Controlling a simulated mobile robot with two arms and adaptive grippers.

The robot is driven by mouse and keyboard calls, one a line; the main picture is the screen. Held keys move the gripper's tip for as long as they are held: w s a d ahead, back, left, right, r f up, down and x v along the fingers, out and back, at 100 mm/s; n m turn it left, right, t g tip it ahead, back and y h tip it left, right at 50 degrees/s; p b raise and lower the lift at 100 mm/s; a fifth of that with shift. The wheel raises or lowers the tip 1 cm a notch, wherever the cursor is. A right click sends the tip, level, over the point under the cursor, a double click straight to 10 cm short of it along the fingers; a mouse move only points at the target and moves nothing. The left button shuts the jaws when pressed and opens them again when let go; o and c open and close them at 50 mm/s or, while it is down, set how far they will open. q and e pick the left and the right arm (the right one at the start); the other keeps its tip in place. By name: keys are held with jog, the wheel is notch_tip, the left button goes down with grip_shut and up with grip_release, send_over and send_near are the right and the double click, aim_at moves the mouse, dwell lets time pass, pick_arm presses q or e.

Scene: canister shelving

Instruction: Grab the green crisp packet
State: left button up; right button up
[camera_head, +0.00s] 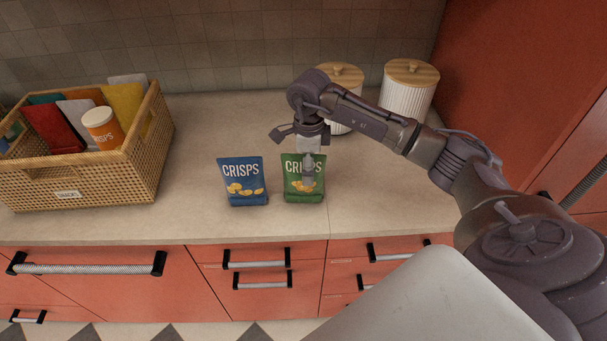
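The green crisp packet (293,188) stands upright on the counter near its front edge. My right gripper (308,168) comes down from above at the packet's upper right side. One finger overlaps the packet's front, covering part of its lettering. The other finger is not clearly visible, so I cannot tell whether the gripper is closed on the packet. My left gripper is not in view.
A blue crisp packet (243,183) stands just left of the green one. A wicker basket (75,182) with packets and an orange can (103,128) is at left. Two white canisters with wooden lids (408,95) stand behind. The counter (220,120) is clear behind the blue packet.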

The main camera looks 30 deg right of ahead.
jog(key=shift+f+p, duration=0.3)
jog(key=shift+f, duration=1.1)
jog(key=shift+f, duration=0.1)
jog(key=c, duration=1.2)
jog(key=shift+c, duration=0.2)
